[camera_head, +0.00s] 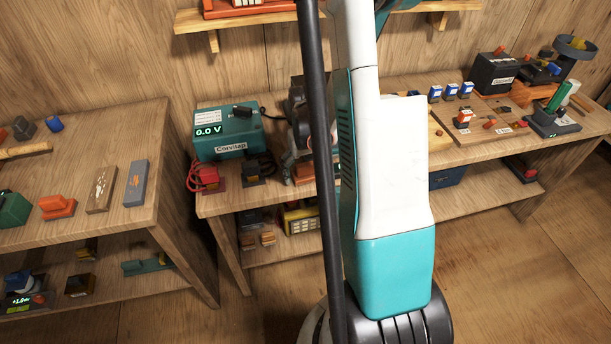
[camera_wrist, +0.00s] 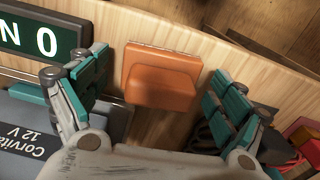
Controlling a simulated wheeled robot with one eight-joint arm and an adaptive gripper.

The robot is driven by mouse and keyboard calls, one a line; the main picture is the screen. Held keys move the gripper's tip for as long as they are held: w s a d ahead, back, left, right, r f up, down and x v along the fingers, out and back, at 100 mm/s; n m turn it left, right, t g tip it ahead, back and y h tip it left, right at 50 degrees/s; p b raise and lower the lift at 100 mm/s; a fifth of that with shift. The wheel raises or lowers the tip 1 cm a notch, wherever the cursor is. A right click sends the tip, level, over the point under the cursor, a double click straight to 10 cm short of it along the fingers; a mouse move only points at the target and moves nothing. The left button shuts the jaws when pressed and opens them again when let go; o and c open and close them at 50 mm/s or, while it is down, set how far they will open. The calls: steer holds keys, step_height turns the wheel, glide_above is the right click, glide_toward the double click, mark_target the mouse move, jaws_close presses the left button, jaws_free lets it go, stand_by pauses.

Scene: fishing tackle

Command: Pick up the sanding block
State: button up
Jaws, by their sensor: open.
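An orange block with a flat base and a raised, rounded grip, which looks like the sanding block (camera_wrist: 160,82), lies on the wooden bench near its edge in the wrist view. My gripper (camera_wrist: 157,78) is open, with one teal-padded finger on each side of the block. Gaps show between the block and both fingers, so nothing is held. In the head view my arm covers most of this area; a bit of orange (camera_head: 303,172) shows below my gripper (camera_head: 300,148).
A teal Corvitap unit (camera_head: 226,132) with red and black clamps stands left of my gripper. A similar orange block (camera_head: 57,207) lies on the left table. The wrist view shows a dark display (camera_wrist: 38,38) and a grey box (camera_wrist: 20,118) close by the left finger.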

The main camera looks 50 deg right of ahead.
mark_target(305, 164)
steer(key=shift+r, duration=0.1)
steer(key=shift+c, duration=0.6)
steer(key=c, duration=1.1)
steer(key=shift+r, duration=0.1)
step_height(305, 164, up, 20)
steer(key=p, duration=0.7)
